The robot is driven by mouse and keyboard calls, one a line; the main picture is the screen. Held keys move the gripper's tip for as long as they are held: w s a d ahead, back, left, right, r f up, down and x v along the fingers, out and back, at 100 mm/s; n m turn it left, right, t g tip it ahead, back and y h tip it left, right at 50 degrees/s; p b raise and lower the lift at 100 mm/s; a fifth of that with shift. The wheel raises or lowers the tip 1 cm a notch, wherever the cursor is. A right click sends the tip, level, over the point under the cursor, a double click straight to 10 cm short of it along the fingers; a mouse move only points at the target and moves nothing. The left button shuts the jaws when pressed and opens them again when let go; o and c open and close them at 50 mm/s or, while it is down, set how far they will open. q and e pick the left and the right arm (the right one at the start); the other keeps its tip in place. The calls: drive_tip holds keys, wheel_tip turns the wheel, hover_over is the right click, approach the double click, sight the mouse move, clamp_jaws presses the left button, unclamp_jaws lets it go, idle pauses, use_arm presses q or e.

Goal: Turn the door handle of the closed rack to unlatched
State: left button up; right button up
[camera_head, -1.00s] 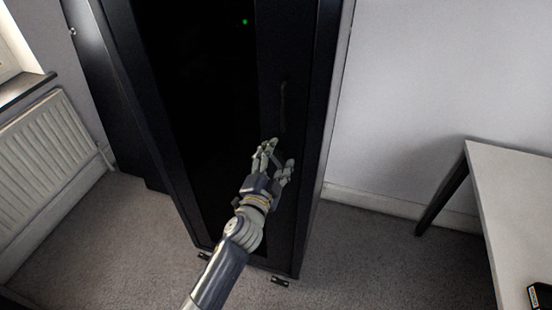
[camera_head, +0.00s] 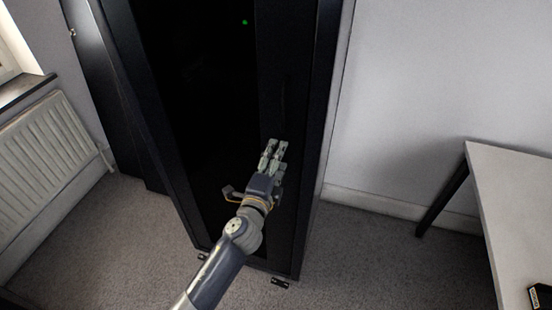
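The closed rack (camera_head: 200,110) is a tall black cabinet with a dark front door. Its door handle (camera_head: 283,100) is a faint, dark upright bar near the door's right side, hard to make out against the black. My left gripper (camera_head: 274,147) is in front of the door, its fingertips just below the visible part of the handle. The fingers point up and lie close together in the picture. Whether they are open or shut, or touch the door, I cannot tell. The handle's lower end is not clear. My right gripper is not in view.
A small green light (camera_head: 244,22) glows high on the rack. A white radiator (camera_head: 45,155) is at the left below a window sill. A light table (camera_head: 510,190) stands at the right with a small black device (camera_head: 540,296). Grey carpet is free around the rack.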

use_arm(q)
drive_tip(key=shift+f, duration=0.1)
idle(0.3)
drive_tip(key=o, duration=1.1)
drive_tip(key=v, duration=1.2)
drive_tip(key=s+a+f+n+g+y, duration=0.1)
drive_tip(key=s+a+f+n+g, duration=0.25)
drive_tip(key=f, duration=0.85)
drive_tip(key=s+a+f+n+g+y, duration=0.2)
drive_tip(key=s+a+f, duration=0.15)
drive_tip(key=f, duration=0.85)
drive_tip(key=s+a+f+n+g+y, duration=0.1)
drive_tip(key=s+a+f+n+g, duration=0.25)
drive_tip(key=f, duration=0.85)
drive_tip(key=s+a+f+n+g, duration=0.2)
drive_tip(key=s+f, duration=0.4)
drive_tip(key=s, duration=0.5)
drive_tip(key=s+a+f+n+g+y, duration=0.1)
drive_tip(key=s+a+f+n, duration=0.3)
drive_tip(key=s, duration=0.6)
drive_tip(key=s+a+f+n+g, duration=0.3)
drive_tip(key=s+f, duration=0.5)
drive_tip(key=s, duration=0.3)
drive_tip(key=shift+s+a+f+n+g+y, duration=0.3)
drive_tip(key=shift+a+n+g, duration=0.1)
drive_tip(key=shift+n+g, duration=0.2)
